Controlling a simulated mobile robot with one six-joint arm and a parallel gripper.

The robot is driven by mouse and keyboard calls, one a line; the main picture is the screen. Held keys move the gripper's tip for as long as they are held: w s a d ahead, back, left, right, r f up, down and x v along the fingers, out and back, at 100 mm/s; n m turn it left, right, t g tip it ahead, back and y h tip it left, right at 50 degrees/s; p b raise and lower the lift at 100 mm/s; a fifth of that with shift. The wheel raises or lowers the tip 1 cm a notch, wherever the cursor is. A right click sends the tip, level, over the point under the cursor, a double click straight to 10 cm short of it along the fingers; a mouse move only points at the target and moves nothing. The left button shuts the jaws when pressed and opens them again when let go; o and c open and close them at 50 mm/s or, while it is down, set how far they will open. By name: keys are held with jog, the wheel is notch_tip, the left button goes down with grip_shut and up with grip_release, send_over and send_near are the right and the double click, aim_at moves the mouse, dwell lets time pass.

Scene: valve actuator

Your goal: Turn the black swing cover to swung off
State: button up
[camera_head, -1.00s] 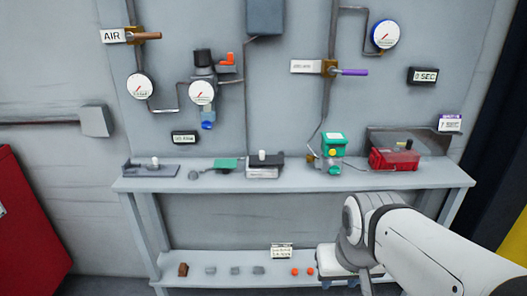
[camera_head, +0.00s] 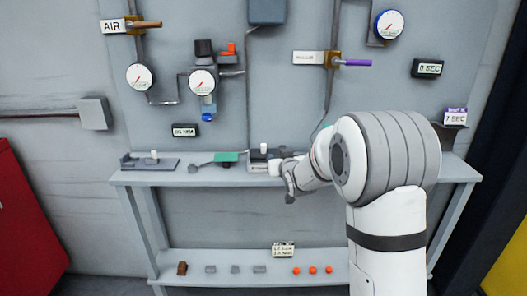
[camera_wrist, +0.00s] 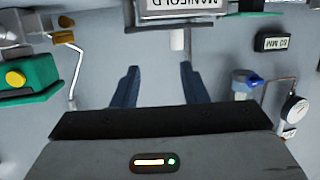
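The black swing cover appears to be the dark top (camera_head: 256,153) of a small pale box on the shelf, with a white upright knob; my arm's end partly hides it. In the wrist view, which is upside down, the dark edge (camera_wrist: 200,23) lies beside a label reading "MANIFOLD", and the white knob (camera_wrist: 177,39) stands out from it. My gripper (camera_wrist: 158,72) is open and empty; its blue-grey fingers point toward the knob, which is beyond the tips and between their lines. In the head view my gripper (camera_head: 283,170) is just right of the box, its fingers hard to make out.
A green box with a yellow button (camera_wrist: 16,78) is to one side in the wrist view. A green block (camera_head: 226,157) and a grey plate with a white knob (camera_head: 150,163) stand left along the shelf. Gauges and pipes are on the wall behind. My arm hides the shelf's right part.

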aim_at(264, 148)
jog(key=w+a, duration=0.1)
jog(key=w+a+f+t+y, duration=0.1)
jog(key=w, duration=0.1)
jog(key=w+a+f+t, duration=0.1)
jog(key=shift+w+a+f+n+y, duration=0.1)
jog(key=shift+w+f+n+y, duration=0.1)
jog(key=shift+w+n+y, duration=0.15)
jog(key=shift+p+x, duration=0.45)
jog(key=shift+x, duration=3.3)
jog(key=shift+r, duration=0.1)
jog(key=shift+c, duration=0.3)
grip_shut()
